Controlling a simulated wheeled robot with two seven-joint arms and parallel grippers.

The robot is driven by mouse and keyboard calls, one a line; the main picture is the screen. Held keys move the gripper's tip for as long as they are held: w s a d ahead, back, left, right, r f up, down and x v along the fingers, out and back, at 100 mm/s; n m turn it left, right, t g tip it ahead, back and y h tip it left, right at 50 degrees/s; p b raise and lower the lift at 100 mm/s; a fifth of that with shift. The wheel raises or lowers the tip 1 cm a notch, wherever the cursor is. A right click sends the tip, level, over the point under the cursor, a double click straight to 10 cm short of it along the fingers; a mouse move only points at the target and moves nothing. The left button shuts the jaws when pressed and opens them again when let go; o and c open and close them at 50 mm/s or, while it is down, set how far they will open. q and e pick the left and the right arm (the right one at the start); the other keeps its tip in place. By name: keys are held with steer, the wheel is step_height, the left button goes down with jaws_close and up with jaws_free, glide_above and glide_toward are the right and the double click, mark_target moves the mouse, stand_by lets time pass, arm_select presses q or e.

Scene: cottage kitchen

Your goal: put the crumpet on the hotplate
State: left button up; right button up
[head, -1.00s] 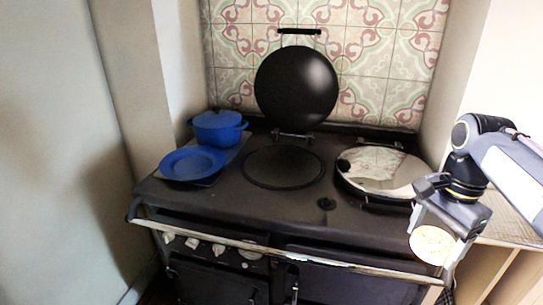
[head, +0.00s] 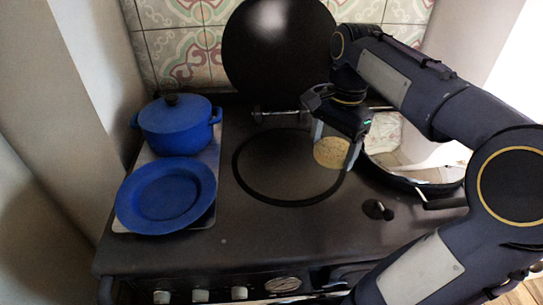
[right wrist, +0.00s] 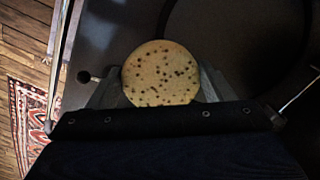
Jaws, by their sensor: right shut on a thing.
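The crumpet (head: 331,152) is a pale round disc with brown holes in its top. My right gripper (head: 335,146) is shut on it, and it hangs over the right part of the open hotplate (head: 272,178). In the right wrist view the crumpet (right wrist: 161,73) sits between the two fingers. I cannot tell whether its underside touches the hotplate. The hotplate is a dark round plate with a black ring, and its black lid (head: 278,50) stands raised behind it. My left gripper is not in view.
A blue lidded pot (head: 176,127) and a blue plate (head: 166,195) stand on the left of the range. The range's front top (head: 270,235) is clear.

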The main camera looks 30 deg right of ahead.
steer(key=w+a+f, duration=0.3)
steer(key=w, duration=0.3)
glide_above(278, 178)
steer(key=f, duration=0.5)
steer(key=shift+s+d+f, duration=0.15)
steer(key=shift+s+d, duration=0.2)
steer(key=f, duration=0.3)
steer(key=shift+w+a, duration=0.2)
steer(key=shift+w, duration=0.15)
steer(key=shift+f, duration=0.55)
steer(key=shift+f, duration=0.15)
steer(key=o, duration=0.8)
steer(key=shift+c, duration=0.2)
